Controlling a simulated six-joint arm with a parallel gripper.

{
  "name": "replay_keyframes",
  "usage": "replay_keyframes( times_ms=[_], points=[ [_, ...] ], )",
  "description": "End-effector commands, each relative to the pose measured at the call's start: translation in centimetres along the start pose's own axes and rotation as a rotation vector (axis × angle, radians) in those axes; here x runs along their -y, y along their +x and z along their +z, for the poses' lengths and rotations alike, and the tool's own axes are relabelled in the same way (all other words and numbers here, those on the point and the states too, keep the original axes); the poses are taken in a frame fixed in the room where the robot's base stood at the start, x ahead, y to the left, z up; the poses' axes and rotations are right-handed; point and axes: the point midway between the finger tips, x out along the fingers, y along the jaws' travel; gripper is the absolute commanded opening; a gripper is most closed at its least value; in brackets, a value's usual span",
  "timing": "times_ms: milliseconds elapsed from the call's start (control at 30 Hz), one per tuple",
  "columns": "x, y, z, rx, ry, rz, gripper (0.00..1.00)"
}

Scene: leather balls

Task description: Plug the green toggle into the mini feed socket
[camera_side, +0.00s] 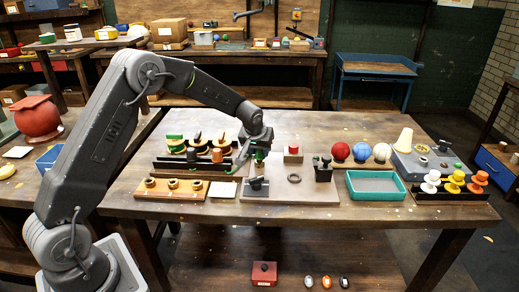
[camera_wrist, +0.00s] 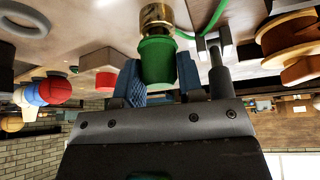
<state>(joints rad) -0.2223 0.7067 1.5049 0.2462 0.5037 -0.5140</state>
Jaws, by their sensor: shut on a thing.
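The green toggle (camera_wrist: 158,62) is a green tapered piece with a brass end (camera_wrist: 155,15), seen close up in the wrist view. My gripper (camera_wrist: 160,78) is shut on it, with a blue finger on either side of the green part. In the side view the toggle (camera_side: 260,155) shows small and green under my gripper (camera_side: 258,148), above a dark block (camera_side: 258,187) on a grey plate. I cannot tell which part is the mini feed socket, nor whether the brass end touches anything. A green cord (camera_wrist: 207,38) shows beside the toggle.
The grey plate (camera_side: 310,192) also carries a red block (camera_side: 293,154), a dark ring (camera_side: 294,178) and a black fixture (camera_side: 323,170). A teal tray (camera_side: 376,188) and several balls (camera_side: 361,152) stand right. A rack of spools and a wooden strip (camera_side: 140,195) stand left.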

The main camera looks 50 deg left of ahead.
Motion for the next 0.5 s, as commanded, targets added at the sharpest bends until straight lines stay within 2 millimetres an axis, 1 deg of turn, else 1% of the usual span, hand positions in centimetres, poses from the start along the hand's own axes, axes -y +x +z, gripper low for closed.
replay_keyframes(
  times_ms=[33,500],
  points=[
    [0.3,0.8,0.7,0.019,-0.004,-0.005,0.11],
    [0.3,-0.6,0.0,0.019,-0.001,-0.008,0.11]
  ],
)
